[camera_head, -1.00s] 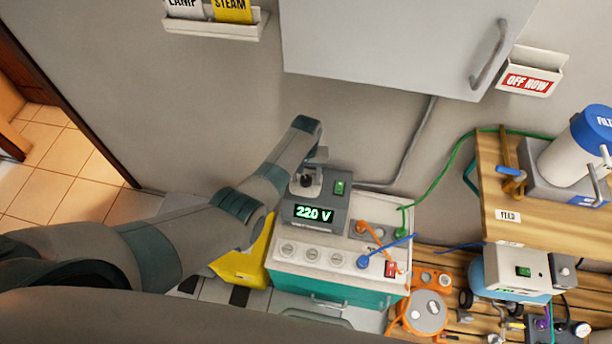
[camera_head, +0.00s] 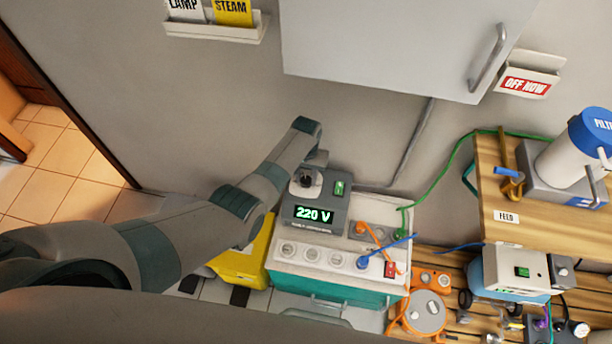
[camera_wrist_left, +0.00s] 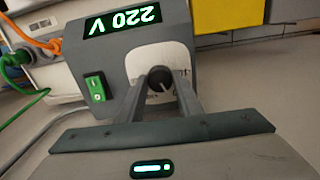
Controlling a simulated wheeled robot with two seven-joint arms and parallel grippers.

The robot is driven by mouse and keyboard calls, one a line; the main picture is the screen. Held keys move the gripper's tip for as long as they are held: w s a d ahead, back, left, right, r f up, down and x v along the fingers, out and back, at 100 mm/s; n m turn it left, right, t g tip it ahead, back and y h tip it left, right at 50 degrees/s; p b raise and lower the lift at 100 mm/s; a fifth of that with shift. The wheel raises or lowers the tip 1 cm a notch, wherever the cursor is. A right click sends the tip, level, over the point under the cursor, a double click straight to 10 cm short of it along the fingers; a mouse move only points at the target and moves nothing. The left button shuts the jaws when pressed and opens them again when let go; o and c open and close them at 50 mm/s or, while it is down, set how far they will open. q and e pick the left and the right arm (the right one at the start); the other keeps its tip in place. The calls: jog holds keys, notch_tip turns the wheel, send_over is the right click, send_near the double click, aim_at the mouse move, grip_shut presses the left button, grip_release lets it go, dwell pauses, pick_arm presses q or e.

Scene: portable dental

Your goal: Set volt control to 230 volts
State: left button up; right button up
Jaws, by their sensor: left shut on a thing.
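The voltage unit (camera_head: 318,215) is a dark grey box on the white-topped cabinet, and its green display (camera_head: 313,214) reads 220 V. The same display shows upside down in the left wrist view (camera_wrist_left: 122,20). The black volt knob (camera_wrist_left: 160,79) sits on a pale plate on top of the unit, with a light pointer line on it. My left gripper (camera_wrist_left: 160,88) is shut on the knob, one finger on each side. My right gripper is not in view.
A green rocker switch (camera_head: 339,188) is beside the knob. Orange, blue and green plugs and a red switch (camera_head: 390,269) are on the cabinet top (camera_head: 375,208). A grey wall cabinet (camera_head: 390,45) hangs above. A yellow bin (camera_head: 240,262) stands at left.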

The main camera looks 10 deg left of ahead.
aim_at(306, 180)
pick_arm(q)
jog(key=m+p, duration=0.1)
jog(key=m, duration=0.8)
jog(key=shift+m+p, duration=0.4)
jog(key=o, duration=1)
jog(key=shift+o, duration=0.2)
jog(key=shift+r, duration=0.2)
jog(key=shift+r+p, duration=0.3)
jog(key=shift+r, duration=0.25)
notch_tip(306, 180, up, 10)
jog(key=shift+r+p, duration=0.25)
jog(key=shift+p, duration=0.15)
